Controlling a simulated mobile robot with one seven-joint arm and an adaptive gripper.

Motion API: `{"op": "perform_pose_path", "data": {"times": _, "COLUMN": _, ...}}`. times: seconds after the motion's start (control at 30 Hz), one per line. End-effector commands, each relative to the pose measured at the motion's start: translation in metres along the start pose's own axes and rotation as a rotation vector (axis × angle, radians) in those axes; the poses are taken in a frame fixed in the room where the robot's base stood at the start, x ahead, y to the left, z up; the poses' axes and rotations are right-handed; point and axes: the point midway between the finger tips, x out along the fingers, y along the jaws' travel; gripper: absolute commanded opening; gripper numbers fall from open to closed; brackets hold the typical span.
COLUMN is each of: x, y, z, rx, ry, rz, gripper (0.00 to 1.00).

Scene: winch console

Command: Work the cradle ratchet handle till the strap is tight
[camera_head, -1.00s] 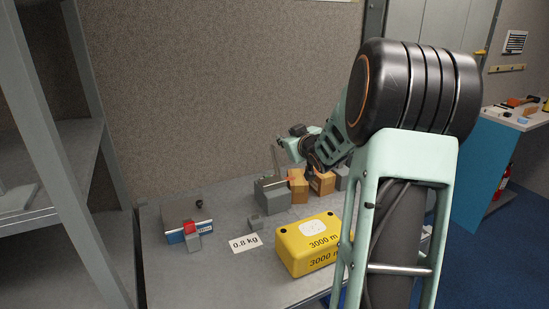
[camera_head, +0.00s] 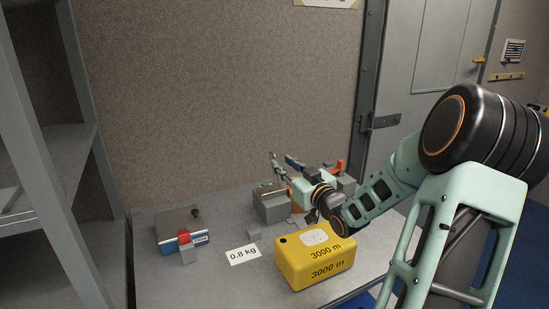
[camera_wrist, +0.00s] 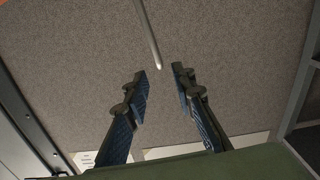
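The ratchet handle shows as a thin grey rod (camera_wrist: 150,38) in the wrist view, coming down from the top edge. Its tip lies between and just beyond my fingertips, with no contact visible. In the head view a thin upright rod (camera_head: 274,163) stands over a grey box-like fixture (camera_head: 271,207) at the back of the bench. My gripper (camera_head: 294,162) is beside this rod on its right, above the fixture. In the wrist view my gripper (camera_wrist: 161,74) is open, its two blue-padded fingers apart and empty. I cannot make out the strap or its tension.
A yellow block marked 3000 m (camera_head: 310,262) sits at the front of the bench, near my forearm. A 0.8 kg label (camera_head: 243,254) and a blue-and-red item (camera_head: 186,239) lie to the left. Grey shelving (camera_head: 70,150) stands at far left. The wall is behind.

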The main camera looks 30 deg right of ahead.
Motion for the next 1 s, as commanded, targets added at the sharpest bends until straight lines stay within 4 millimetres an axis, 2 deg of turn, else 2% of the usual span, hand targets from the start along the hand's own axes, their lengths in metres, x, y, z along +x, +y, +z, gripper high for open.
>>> {"op": "perform_pose_path", "data": {"times": 0.1, "x": 0.025, "y": -0.001, "z": 0.000, "rx": 0.001, "ry": 0.001, "rz": -0.002, "gripper": 0.24}}
{"op": "perform_pose_path", "data": {"times": 0.3, "x": 0.053, "y": 0.000, "z": 0.000, "rx": 0.001, "ry": 0.000, "rz": -0.001, "gripper": 0.24}}
{"op": "perform_pose_path", "data": {"times": 0.5, "x": 0.064, "y": 0.000, "z": 0.001, "rx": 0.001, "ry": -0.001, "rz": 0.000, "gripper": 0.24}}
{"op": "perform_pose_path", "data": {"times": 0.73, "x": 0.064, "y": 0.000, "z": 0.000, "rx": 0.000, "ry": -0.002, "rz": 0.001, "gripper": 0.24}}
{"op": "perform_pose_path", "data": {"times": 0.93, "x": 0.064, "y": 0.000, "z": 0.000, "rx": 0.000, "ry": -0.002, "rz": 0.001, "gripper": 0.03}}
{"op": "perform_pose_path", "data": {"times": 1.0, "x": 0.064, "y": 0.000, "z": 0.000, "rx": 0.000, "ry": -0.002, "rz": 0.001, "gripper": 0.00}}
